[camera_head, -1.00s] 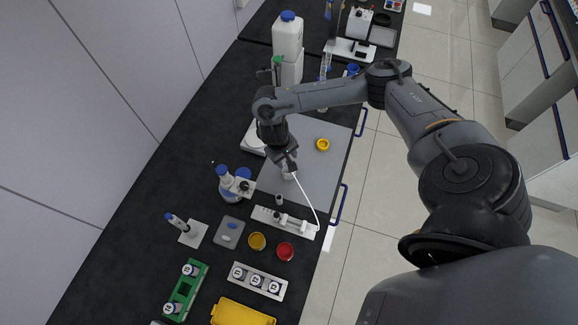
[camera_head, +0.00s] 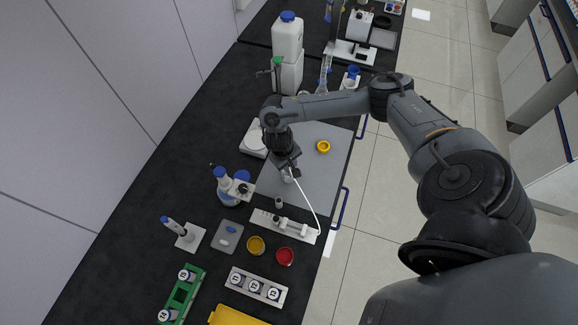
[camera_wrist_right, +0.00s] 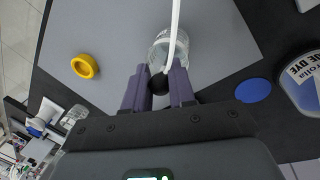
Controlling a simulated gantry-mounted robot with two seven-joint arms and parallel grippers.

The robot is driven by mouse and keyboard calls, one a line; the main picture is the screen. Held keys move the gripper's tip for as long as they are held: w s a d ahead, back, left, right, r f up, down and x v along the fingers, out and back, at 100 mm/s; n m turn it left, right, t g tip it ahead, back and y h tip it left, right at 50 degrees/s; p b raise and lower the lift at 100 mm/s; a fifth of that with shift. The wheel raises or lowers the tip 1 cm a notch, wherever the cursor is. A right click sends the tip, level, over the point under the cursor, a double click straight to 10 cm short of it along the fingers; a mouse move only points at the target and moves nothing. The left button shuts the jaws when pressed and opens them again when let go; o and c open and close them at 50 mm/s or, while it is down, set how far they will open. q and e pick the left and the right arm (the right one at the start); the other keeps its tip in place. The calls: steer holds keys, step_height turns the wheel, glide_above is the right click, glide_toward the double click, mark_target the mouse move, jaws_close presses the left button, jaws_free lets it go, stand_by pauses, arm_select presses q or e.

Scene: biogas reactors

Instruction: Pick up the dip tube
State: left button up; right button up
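The dip tube (camera_head: 306,197) is a thin white curved tube. In the head view it runs from my right gripper (camera_head: 290,166) down toward the right end of the white holder (camera_head: 262,219). In the right wrist view the tube (camera_wrist_right: 174,22) runs from the top edge down to a black round end piece between the fingers. The right gripper (camera_wrist_right: 159,72) has both purple fingers close against this piece and appears shut on it. A clear glass bottle (camera_wrist_right: 161,51) stands just beyond the fingertips, partly behind the tube. My left gripper is not in view.
A yellow ring (camera_head: 323,146) lies on the grey mat (camera_head: 325,170). A blue-capped bottle (camera_head: 221,176) stands to the left. Yellow (camera_head: 256,245) and red (camera_head: 285,257) dishes and a rack of vials (camera_head: 257,288) are in front. The bench's right edge has blue handles (camera_head: 340,208).

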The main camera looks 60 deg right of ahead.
jaws_close()
